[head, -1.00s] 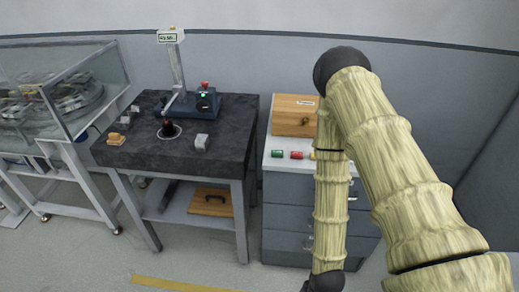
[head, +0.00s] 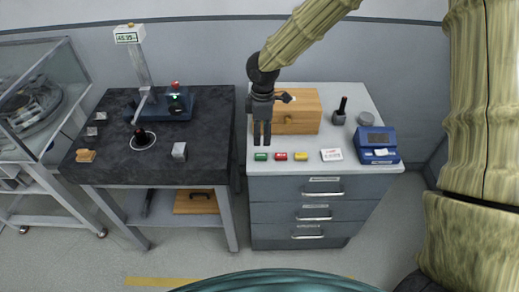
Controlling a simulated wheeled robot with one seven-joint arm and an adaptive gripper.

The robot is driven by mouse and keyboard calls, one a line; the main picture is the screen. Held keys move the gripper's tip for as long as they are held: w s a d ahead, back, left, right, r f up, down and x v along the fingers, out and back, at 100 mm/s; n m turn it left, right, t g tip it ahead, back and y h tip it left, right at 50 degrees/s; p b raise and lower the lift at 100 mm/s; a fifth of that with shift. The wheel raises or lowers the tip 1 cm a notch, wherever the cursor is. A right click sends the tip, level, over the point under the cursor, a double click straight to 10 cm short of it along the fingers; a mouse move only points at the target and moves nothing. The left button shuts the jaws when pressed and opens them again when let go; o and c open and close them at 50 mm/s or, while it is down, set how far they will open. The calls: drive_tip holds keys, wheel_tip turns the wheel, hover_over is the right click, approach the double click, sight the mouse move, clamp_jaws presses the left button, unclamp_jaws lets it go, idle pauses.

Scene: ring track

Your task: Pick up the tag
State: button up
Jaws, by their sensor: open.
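Three small coloured pieces lie in a row along the front of the white cabinet top (head: 352,100): green (head: 260,156), red (head: 281,156) and yellow (head: 301,156). A small white printed card (head: 331,155) lies to their right. I cannot tell for sure which of these is the tag. My gripper (head: 262,143) is open and empty, its fingers pointing down. It hangs in front of the left end of the wooden box and shows just above the green piece in the picture. Its height over the top is hard to tell.
A wooden box (head: 307,112) stands at the back of the cabinet top. A dark-handled stamp (head: 341,110), a grey round item (head: 366,119) and a blue label device (head: 377,146) are to the right. A dark stone table (head: 110,172) with a blue-based instrument (head: 172,107) stands left.

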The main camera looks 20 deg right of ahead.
sight(262, 155)
drive_tip(key=f, duration=0.2)
drive_tip(key=f+p, duration=0.1)
drive_tip(key=shift+w+f, duration=0.25)
drive_tip(key=shift+f, duration=0.15)
drive_tip(key=shift+s+f+p, duration=0.15)
drive_tip(key=shift+f+p, duration=0.5)
drive_tip(key=shift+f, duration=0.7)
drive_tip(key=shift+d+f+p, duration=0.1)
drive_tip(key=shift+f+p, duration=0.6)
drive_tip(key=shift+f, duration=1.25)
drive_tip(key=shift+c, duration=0.4)
drive_tip(key=c, duration=0.9)
